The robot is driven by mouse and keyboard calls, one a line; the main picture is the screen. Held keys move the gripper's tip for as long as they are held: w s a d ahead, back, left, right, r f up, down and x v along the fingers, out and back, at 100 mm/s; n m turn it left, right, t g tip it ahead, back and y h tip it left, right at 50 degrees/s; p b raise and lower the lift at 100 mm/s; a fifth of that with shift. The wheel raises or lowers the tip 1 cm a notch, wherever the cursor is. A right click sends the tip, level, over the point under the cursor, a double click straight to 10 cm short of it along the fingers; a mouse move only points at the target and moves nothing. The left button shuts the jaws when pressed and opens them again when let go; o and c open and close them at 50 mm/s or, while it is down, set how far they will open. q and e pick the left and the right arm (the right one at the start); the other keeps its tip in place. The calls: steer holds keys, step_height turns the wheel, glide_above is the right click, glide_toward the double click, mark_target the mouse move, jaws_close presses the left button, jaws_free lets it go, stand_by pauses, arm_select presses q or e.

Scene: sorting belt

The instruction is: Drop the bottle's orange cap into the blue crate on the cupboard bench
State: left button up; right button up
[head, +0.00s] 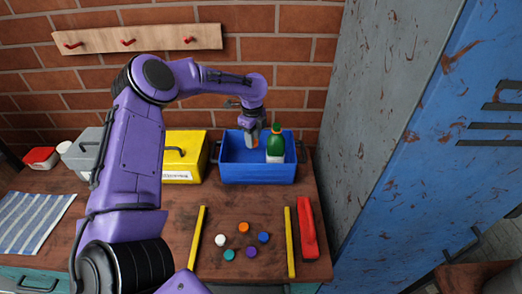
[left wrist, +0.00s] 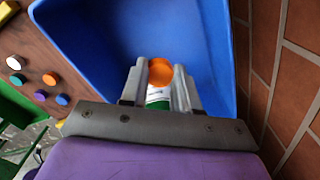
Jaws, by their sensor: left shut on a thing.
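My left gripper (head: 253,137) reaches over the blue crate (head: 258,174) on the bench. In the left wrist view its two fingers (left wrist: 160,76) are shut on an orange cap (left wrist: 161,70), with the crate's blue interior beyond. A green bottle (head: 275,142) with a white lower part shows upright at the right side of the crate, just right of the gripper and apart from it in the picture. White and green also show just below the orange cap in the left wrist view. My right gripper is not in view.
Several loose small caps lie on the bench between two yellow strips (head: 197,238), one of them orange (head: 244,227). A yellow box (head: 184,150) stands left of the crate. A red object (head: 307,232) lies at right, near a tall grey-and-blue locker (head: 385,110). A brick wall rises behind.

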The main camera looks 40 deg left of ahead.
arm_select(q)
steer(key=o, duration=1.1)
steer(key=shift+s+r, duration=0.15)
steer(key=shift+r, duration=0.05)
steer(key=shift+c, duration=0.2)
steer(key=shift+f, duration=0.1)
step_height(320, 180, up, 10)
steer(key=b, duration=0.1)
steer(key=shift+r, duration=0.25)
